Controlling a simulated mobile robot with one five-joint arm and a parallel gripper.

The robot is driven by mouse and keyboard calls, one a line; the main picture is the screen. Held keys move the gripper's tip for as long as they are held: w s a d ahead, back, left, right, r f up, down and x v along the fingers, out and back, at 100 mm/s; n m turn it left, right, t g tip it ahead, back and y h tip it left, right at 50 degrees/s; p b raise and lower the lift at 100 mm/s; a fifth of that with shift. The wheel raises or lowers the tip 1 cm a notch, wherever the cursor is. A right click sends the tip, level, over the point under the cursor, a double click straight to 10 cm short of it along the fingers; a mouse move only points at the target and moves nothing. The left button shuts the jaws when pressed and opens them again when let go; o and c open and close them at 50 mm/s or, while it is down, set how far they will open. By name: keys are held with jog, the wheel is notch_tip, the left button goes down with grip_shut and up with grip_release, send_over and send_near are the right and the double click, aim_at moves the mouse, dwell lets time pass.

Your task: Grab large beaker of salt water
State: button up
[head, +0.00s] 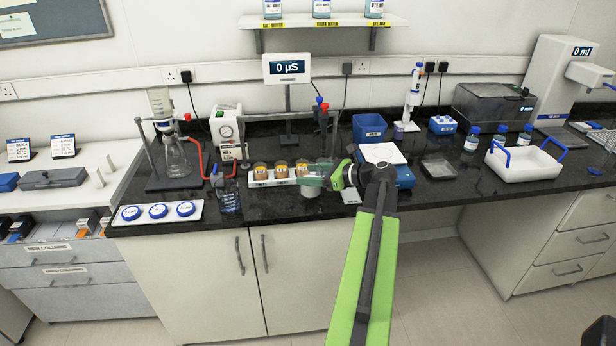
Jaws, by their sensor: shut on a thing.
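My gripper (314,175) reaches in from the right over the front of the black bench and is shut on a clear beaker (311,190) with pale contents. The gripper hides the beaker's upper part. I cannot read any label on it, nor tell whether its base touches the bench. Another clear beaker (229,196) with bluish contents stands near the front edge to the left, with something dark at its rim.
A white rack (259,183) with several amber-topped columns is just left of my gripper. A flask on a stand (174,160) is further left. A balance (382,153) and a white tray with blue handles (522,166) lie to the right.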

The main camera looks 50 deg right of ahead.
jog(key=shift+r+p, duration=0.35)
jog(key=shift+r, duration=0.35)
jog(key=s+d+r+p, duration=0.6)
jog(key=d, duration=0.3)
jog(key=shift+s+d+r, duration=0.2)
jog(key=shift+s+d, duration=0.1)
jog(key=shift+a, duration=0.1)
